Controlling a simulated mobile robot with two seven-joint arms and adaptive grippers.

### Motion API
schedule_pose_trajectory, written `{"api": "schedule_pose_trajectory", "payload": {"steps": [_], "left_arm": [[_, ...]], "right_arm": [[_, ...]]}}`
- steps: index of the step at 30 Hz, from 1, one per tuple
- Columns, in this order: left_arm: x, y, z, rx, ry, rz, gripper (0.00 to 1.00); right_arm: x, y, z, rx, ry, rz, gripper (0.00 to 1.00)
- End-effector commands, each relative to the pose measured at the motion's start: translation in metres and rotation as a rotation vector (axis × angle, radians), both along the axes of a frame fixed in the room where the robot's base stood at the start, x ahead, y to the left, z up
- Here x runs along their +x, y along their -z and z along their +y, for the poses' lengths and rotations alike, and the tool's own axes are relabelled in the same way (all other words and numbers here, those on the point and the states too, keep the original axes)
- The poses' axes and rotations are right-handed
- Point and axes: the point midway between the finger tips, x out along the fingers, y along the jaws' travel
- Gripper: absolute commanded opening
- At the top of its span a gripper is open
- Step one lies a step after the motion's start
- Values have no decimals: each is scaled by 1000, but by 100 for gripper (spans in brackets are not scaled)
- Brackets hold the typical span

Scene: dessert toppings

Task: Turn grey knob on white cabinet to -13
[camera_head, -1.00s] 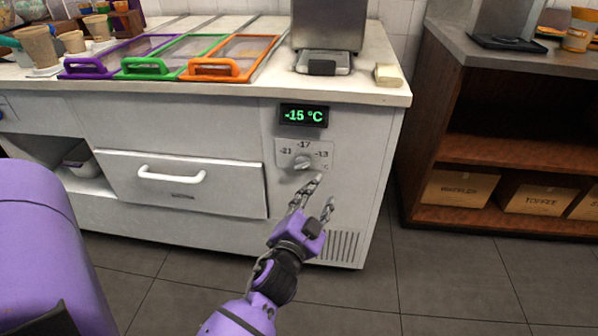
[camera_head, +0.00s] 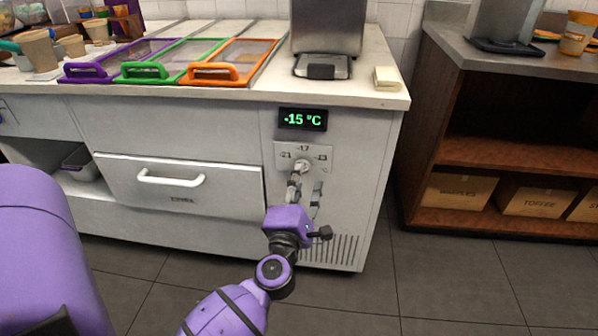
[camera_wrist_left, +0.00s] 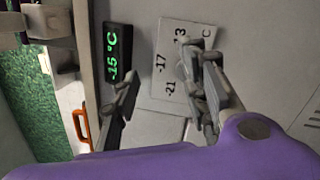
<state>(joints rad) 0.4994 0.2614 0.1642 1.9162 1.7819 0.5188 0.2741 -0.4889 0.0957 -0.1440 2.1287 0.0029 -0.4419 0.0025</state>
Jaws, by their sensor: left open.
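The white cabinet (camera_head: 228,128) has a dial plate (camera_head: 321,152) marked -21, -17 and -13, with the grey knob (camera_head: 302,166) at its middle. The green display (camera_head: 302,119) above reads -15 °C. My left gripper (camera_head: 305,187) is open just below the knob, its fingers pointing up at the panel. In the left wrist view, one finger of the left gripper (camera_wrist_left: 163,97) is near the display (camera_wrist_left: 118,53) and the other overlaps the dial plate (camera_wrist_left: 160,88), covering most of the knob area. I cannot tell whether a finger touches the knob. My right gripper is not in view.
A drawer with a white handle (camera_head: 170,180) is left of the dial. Purple, green and orange framed lids (camera_head: 217,74) lie on the countertop above. A brown shelf (camera_head: 480,150) with boxes stands to the right. The floor (camera_head: 450,290) between is clear.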

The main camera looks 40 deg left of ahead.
Motion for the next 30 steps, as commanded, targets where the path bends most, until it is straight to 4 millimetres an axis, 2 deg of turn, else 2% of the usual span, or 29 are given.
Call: {"api": "schedule_pose_trajectory", "payload": {"steps": [3, 7, 11, 21, 30], "left_arm": [[-3, 22, 10, -181, -31, 4, 41], [-5, 34, 17, -276, -59, 5, 41], [4, 35, 24, -286, -67, 0, 41], [48, 36, 51, -282, -66, 2, 41], [59, 34, 59, -284, -67, 2, 41]], "right_arm": [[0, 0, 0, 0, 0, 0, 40], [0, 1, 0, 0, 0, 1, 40], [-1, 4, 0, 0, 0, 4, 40], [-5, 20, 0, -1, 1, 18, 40], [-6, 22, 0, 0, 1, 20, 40]]}}
